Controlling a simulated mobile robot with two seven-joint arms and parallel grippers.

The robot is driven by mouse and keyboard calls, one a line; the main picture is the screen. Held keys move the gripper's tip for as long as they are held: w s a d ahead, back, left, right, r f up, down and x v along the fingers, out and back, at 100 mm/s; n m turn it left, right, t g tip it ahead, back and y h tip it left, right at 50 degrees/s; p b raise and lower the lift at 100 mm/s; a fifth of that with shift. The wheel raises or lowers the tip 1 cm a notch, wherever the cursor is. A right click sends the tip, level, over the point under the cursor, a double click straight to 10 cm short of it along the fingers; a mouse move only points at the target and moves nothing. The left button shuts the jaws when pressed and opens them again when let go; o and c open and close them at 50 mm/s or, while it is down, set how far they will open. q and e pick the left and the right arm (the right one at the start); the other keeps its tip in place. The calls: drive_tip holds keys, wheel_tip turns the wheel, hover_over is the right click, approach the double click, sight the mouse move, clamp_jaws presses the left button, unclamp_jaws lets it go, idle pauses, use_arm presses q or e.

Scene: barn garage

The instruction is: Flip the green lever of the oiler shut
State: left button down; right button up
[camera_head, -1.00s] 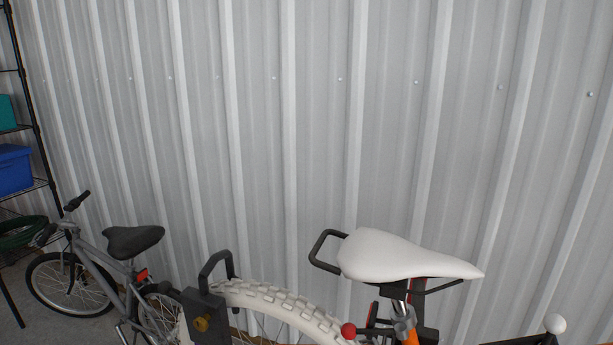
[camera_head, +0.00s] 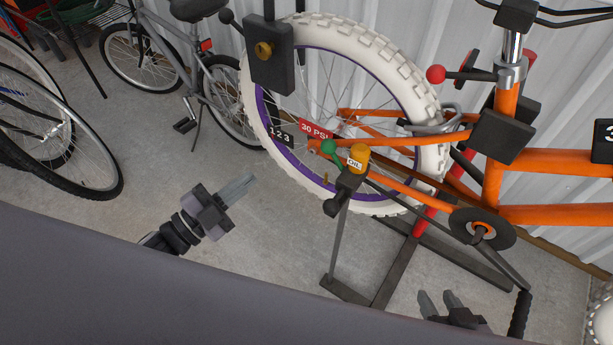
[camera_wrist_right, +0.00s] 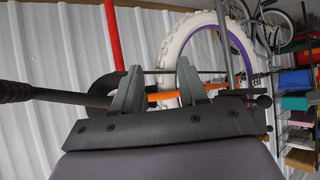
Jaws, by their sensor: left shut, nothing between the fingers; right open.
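The oiler (camera_head: 358,157), an orange-yellow cup marked OIL on a dark bracket, sits on a thin post in front of the rear wheel in the head view. Its green lever (camera_head: 329,146) ends in a round green knob, to the left of the cup. My left gripper (camera_head: 246,182) is shut and empty, left of and a little below the oiler, apart from it. My right gripper (camera_head: 440,301) is open and empty at the lower right, below the crank. In the right wrist view its two fingers (camera_wrist_right: 157,88) stand apart, and the oiler cannot be made out.
An orange bicycle (camera_head: 545,214) with a white tyre (camera_head: 408,75) stands on a dark stand (camera_head: 400,272). A red-knobbed lever (camera_head: 437,74) and a dark box with a yellow knob (camera_head: 268,55) are above. Grey bicycles (camera_head: 150,60) stand left. Open floor (camera_head: 150,205) surrounds my left gripper.

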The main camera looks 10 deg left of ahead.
use_arm(q)
drive_tip(key=f+m+g+h+b, duration=0.2)
drive_tip(key=m+h+b, duration=0.1)
drive_tip(key=m+h, duration=0.15)
drive_tip(key=m+g, duration=0.1)
drive_tip(key=m, duration=0.2)
approach(334, 156)
drive_tip(key=w+d+r, duration=0.2)
drive_tip(key=w+d, duration=0.1)
drive_tip(key=w, duration=0.1)
drive_tip(key=shift+w+a+r+h, duration=0.2)
drive_tip(key=shift+h, duration=0.15)
use_arm(e)
drive_tip(key=f, duration=0.2)
drive_tip(key=a+f, duration=0.1)
drive_tip(key=shift+w+f, duration=0.2)
drive_tip(key=shift+w, duration=0.1)
